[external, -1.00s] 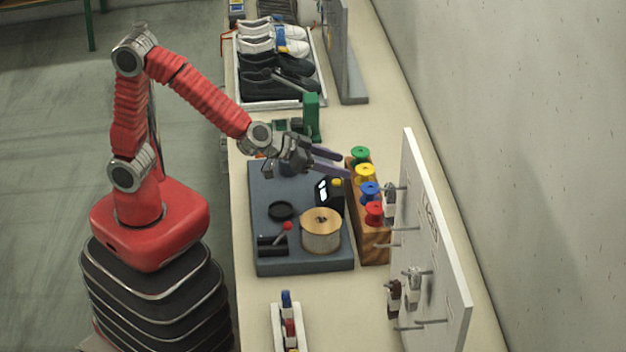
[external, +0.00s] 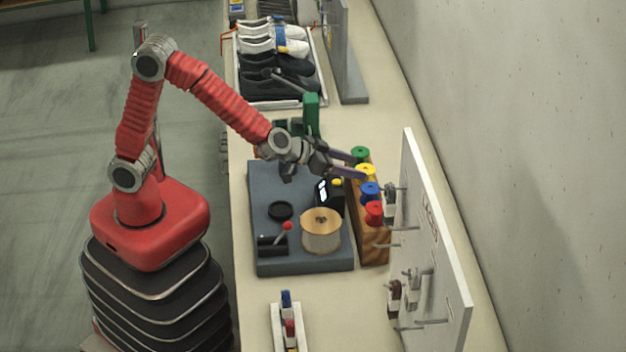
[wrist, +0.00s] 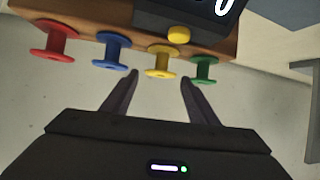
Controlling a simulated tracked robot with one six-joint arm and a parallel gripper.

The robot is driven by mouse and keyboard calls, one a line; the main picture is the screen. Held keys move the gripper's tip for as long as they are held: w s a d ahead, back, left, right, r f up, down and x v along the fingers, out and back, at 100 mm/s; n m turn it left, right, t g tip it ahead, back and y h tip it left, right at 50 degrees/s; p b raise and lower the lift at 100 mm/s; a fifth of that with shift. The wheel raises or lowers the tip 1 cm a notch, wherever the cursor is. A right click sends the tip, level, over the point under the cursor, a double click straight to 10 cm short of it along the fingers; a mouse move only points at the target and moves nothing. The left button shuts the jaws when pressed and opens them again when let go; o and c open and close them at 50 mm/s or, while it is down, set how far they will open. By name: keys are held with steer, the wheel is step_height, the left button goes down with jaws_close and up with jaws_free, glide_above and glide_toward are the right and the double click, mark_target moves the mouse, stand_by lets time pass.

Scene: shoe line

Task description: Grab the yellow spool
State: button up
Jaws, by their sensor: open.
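The yellow spool (external: 366,172) stands on a wooden block (external: 372,238) in a row with a green spool (external: 359,154), a blue spool (external: 370,190) and a red spool (external: 374,212). My gripper (external: 362,168) is open, its fingers reaching right toward the yellow spool. In the wrist view the yellow spool (wrist: 162,62) lies ahead of the gap between my open fingertips (wrist: 159,76), with nothing held. The blue spool (wrist: 111,50) lies ahead and left of my left finger, and the green spool (wrist: 204,70) lies close ahead of my right finger. I cannot tell whether a finger touches any spool.
A grey base (external: 301,265) holds a large tan spool (external: 320,232) and a small black device with a yellow knob (external: 336,182). A white board with hooks (external: 438,250) stands close to the right. A green upright tool (external: 311,115) stands behind my gripper.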

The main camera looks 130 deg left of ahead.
mark_target(364, 169)
steer(key=shift+x, duration=1.9)
steer(key=shift+x, duration=2.65)
steer(key=c, duration=0.8)
